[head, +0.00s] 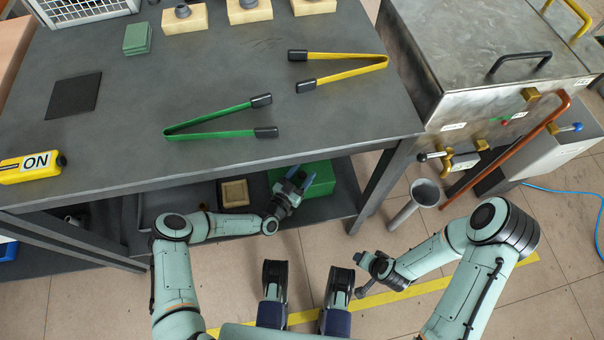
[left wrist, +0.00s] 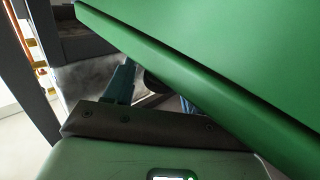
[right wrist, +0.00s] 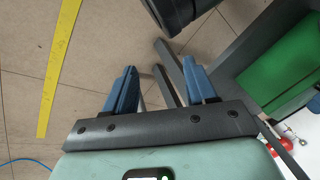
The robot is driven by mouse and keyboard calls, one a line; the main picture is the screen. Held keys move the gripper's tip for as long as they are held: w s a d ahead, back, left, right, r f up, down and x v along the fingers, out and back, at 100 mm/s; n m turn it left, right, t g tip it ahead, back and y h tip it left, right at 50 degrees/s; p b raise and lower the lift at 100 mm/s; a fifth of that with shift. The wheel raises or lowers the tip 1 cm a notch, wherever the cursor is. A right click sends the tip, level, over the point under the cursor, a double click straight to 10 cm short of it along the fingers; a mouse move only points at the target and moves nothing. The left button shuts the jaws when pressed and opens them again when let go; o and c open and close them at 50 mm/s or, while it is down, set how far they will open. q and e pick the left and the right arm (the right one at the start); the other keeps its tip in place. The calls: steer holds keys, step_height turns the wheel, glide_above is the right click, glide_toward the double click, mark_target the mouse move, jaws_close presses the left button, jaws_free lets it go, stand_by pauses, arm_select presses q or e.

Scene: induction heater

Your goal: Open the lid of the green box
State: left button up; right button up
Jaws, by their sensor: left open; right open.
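The green box (head: 321,180) stands on the lower shelf, partly hidden under the table top. My left gripper (head: 296,180) is open at its left front side. In the left wrist view a large green panel of the box (left wrist: 235,50) fills the upper right, its edge running diagonally close over the gripper (left wrist: 153,92) and hiding part of one finger. Nothing is seen between the fingers. I cannot tell whether the lid is raised. My right gripper (right wrist: 160,88) is open and empty, low over the floor; the box shows at the right of its view (right wrist: 285,62).
A small wooden tray (head: 234,194) sits on the shelf (head: 345,200) left of the box. The table top (head: 225,75) overhangs the shelf, with green tongs (head: 215,118) and yellow tongs (head: 345,68) on it. A grey funnel (head: 425,193) stands right of the table leg.

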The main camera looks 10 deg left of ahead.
arm_select(q)
jaws_close()
steer(key=shift+w+r+n+p, duration=0.15)
steer(key=shift+r+p, duration=0.25)
steer(key=shift+r, duration=0.05)
steer(key=shift+w+r+n+p, duration=0.1)
steer(key=shift+r+n+p, duration=0.05)
steer(key=shift+r+p, duration=0.25)
steer(key=shift+w+a+r+g, duration=0.1)
steer(key=shift+r+g, duration=0.05)
steer(key=shift+g, duration=0.25)
arm_select(e)
steer(key=s+r, duration=0.1)
steer(key=s+a+r, duration=0.1)
steer(key=shift+s+a+g+y, duration=0.2)
steer(key=shift+s+g+y, duration=0.1)
steer(key=shift+s+g, duration=0.1)
steer(key=shift+f, duration=0.1)
arm_select(q)
jaws_free()
